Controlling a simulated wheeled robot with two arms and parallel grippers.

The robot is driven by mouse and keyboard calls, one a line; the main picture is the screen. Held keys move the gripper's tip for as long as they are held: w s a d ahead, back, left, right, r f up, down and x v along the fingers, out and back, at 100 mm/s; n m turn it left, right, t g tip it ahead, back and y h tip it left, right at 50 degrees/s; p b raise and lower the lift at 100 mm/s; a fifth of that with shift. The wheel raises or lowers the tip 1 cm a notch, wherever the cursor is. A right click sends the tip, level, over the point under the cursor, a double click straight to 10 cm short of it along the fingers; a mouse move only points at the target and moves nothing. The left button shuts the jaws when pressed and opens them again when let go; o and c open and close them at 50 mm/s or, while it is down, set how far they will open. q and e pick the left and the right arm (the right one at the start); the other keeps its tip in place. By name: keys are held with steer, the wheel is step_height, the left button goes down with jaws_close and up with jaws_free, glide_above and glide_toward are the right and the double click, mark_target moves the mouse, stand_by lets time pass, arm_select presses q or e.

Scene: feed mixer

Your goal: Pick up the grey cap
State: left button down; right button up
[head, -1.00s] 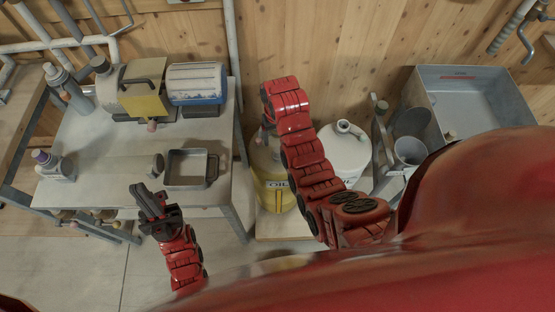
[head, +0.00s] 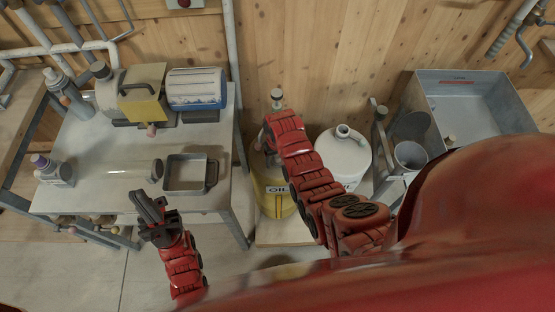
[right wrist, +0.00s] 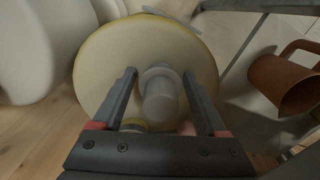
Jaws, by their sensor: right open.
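The grey cap (right wrist: 160,98) is a small, stepped cylinder above the pale round top of the yellow oil can (head: 275,205). The can's top (right wrist: 105,65) fills the middle of the right wrist view. My right gripper (right wrist: 160,73) is open, with one finger on each side of the cap; I cannot tell whether either touches it. In the head view my right arm largely hides this gripper and the can's top. My left gripper (head: 150,207) is over the front edge of the metal table; I cannot tell its jaw state.
A white jug (head: 343,155) stands right of the can, with a grey metal bin (head: 470,95) beyond. The metal table (head: 100,140) holds a square pan (head: 187,172) and a yellow-and-blue machine (head: 197,88). A brown mug (right wrist: 285,82) lies right of the can.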

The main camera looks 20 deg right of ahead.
jaws_close()
stand_by(0.3)
steer(key=shift+r, duration=0.1)
